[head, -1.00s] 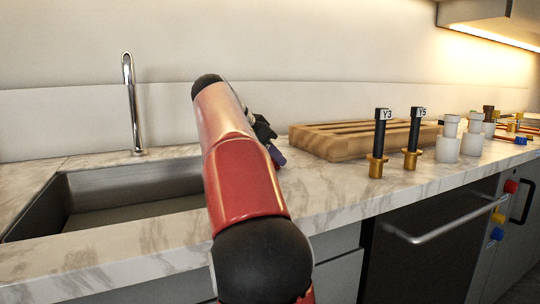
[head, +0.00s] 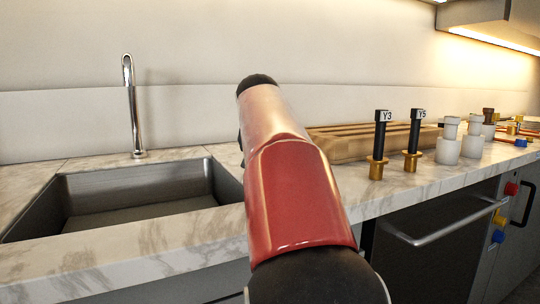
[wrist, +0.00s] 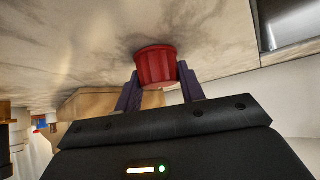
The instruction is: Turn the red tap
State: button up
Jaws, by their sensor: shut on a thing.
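The red tap (wrist: 157,67) is a ribbed round knob at the marble countertop in the wrist view. My gripper (wrist: 160,84) has its two dark fingers on either side of the tap, shut on it. The lower part of the tap shows between the fingertips. In the head view, my red arm hides both my gripper and the tap.
A sink (head: 140,190) with a chrome faucet (head: 131,105) is to the left. A slatted wooden board (head: 350,142) lies behind my arm. Black posts Y3 (head: 385,135) and Y5 (head: 414,135) stand on brass bases to the right, near white fittings (head: 449,145).

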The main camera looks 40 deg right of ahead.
jog(key=n+t+y+p, duration=0.1)
jog(key=n, duration=0.1)
jog(key=n+t+y+p, duration=0.1)
jog(key=n, duration=0.1)
jog(key=shift+r+n+y, duration=0.15)
jog(key=shift+n+y, duration=0.15)
jog(key=shift+y, duration=0.1)
jog(key=n+t+y+p, duration=0.1)
jog(key=n+y+p, duration=0.1)
jog(key=n+y, duration=0.1)
jog(key=shift+n, duration=0.8)
jog(key=shift+y, duration=0.4)
jog(key=o, duration=1)
jog(key=shift+v, duration=3.8)
jog(key=shift+s, duration=0.1)
